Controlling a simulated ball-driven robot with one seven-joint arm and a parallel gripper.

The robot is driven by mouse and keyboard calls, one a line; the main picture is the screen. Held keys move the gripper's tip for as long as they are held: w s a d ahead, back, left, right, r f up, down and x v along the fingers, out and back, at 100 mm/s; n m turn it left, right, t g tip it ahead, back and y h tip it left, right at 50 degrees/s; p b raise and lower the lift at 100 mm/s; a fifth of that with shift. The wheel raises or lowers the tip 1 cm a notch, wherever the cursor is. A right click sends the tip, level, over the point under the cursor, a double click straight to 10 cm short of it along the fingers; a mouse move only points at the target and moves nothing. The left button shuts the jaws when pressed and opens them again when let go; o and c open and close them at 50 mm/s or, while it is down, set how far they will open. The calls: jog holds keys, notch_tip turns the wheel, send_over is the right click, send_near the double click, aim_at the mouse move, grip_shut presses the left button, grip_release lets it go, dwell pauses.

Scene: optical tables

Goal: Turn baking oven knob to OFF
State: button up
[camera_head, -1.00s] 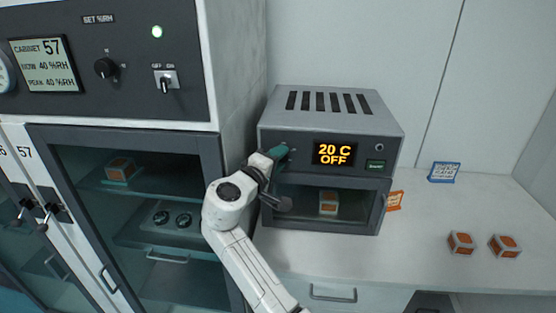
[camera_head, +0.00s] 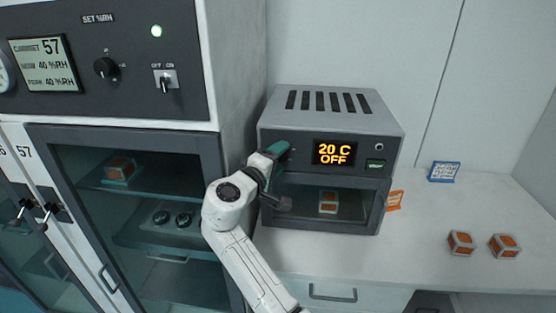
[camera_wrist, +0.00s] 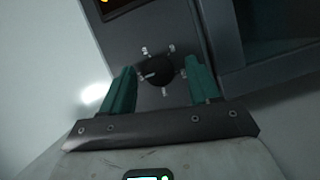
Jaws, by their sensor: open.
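The baking oven (camera_head: 340,115) is a grey box on the white bench, with slots on top. Its display (camera_head: 335,153) reads "20 C OFF" in amber. In the wrist view, the round black oven knob (camera_wrist: 159,70) sits on the dark panel with several pale marks around it. My gripper (camera_wrist: 162,80) is open, its green fingers on either side of the knob; contact cannot be told. In the head view, my gripper (camera_head: 278,155) is at the left of the oven front and hides the knob.
A humidity cabinet (camera_head: 110,65) with a glass door stands left of the oven. Two orange-and-white cubes lie on the bench (camera_head: 430,205) at the right. A blue-edged card (camera_head: 444,172) and an orange tag (camera_head: 394,201) are near the oven. Another cube (camera_head: 328,202) is inside it.

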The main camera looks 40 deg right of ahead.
jog(key=b+v, duration=0.2)
jog(key=v, duration=0.8)
jog(key=shift+a+b, duration=0.3)
jog(key=shift+a, duration=0.05)
jog(key=shift+s, duration=0.1)
jog(key=s+d+f+g+y, duration=0.1)
jog(key=s+f+y, duration=0.3)
jog(key=s+f, duration=0.6)
jog(key=s+d+f+g+y, duration=0.1)
jog(key=s+f+y, duration=0.4)
jog(key=f, duration=0.9)
jog(key=s+a+f+m+g+y, duration=0.1)
jog(key=s+a+f+y, duration=0.2)
jog(key=s, duration=0.6)
jog(key=s+a+f+y, duration=0.4)
jog(key=s+a+f, duration=0.1)
jog(key=s, duration=0.3)
jog(key=shift+s+a+f+m+g, duration=0.15)
jog(key=shift+s+m+g, duration=0.2)
jog(key=shift+m+g, duration=0.05)
